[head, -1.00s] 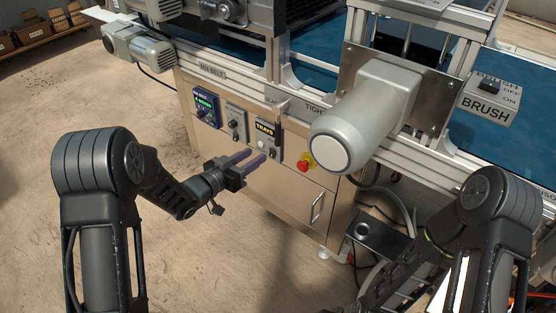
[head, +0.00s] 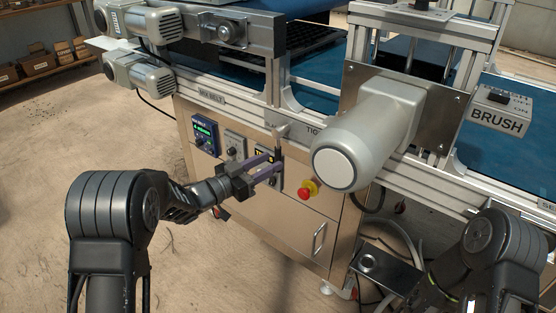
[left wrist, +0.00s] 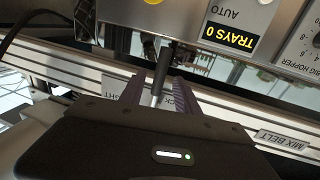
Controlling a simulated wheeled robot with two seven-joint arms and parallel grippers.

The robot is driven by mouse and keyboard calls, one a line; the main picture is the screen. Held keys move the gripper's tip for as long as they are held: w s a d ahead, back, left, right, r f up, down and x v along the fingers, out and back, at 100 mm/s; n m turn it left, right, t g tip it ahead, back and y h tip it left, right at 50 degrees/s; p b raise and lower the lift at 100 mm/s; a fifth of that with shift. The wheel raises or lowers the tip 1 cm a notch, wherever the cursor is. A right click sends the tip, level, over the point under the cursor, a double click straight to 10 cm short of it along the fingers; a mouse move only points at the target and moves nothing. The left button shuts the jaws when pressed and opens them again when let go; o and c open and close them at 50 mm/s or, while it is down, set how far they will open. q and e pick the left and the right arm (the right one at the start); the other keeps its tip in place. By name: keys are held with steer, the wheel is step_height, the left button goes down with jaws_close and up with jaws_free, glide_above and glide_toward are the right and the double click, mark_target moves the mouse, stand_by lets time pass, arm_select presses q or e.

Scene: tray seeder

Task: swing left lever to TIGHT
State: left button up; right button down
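The left lever (head: 281,133) is on the front rail of the machine, beside the SLACK lettering and left of the TIGHT lettering (head: 312,128). The motor housing hides part of TIGHT. My left gripper (head: 277,161) is just in front of the lever, with its two purple fingers apart. In the left wrist view the lever's rod (left wrist: 160,76) shows between the spread fingers (left wrist: 156,90). I cannot tell whether either finger touches it. My right gripper is not in view; only part of my right arm shows at the lower right.
The large grey motor (head: 365,140) sticks out right of the lever. Below are control boxes, including the MIX BELT box (head: 205,134) and the TRAYS display (left wrist: 230,35), and a red emergency button (head: 307,190). The floor at left is clear.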

mark_target(278, 158)
arm_select(q)
steer(key=shift+b+x, duration=0.3)
steer(key=shift+x, duration=1.7)
jaws_close()
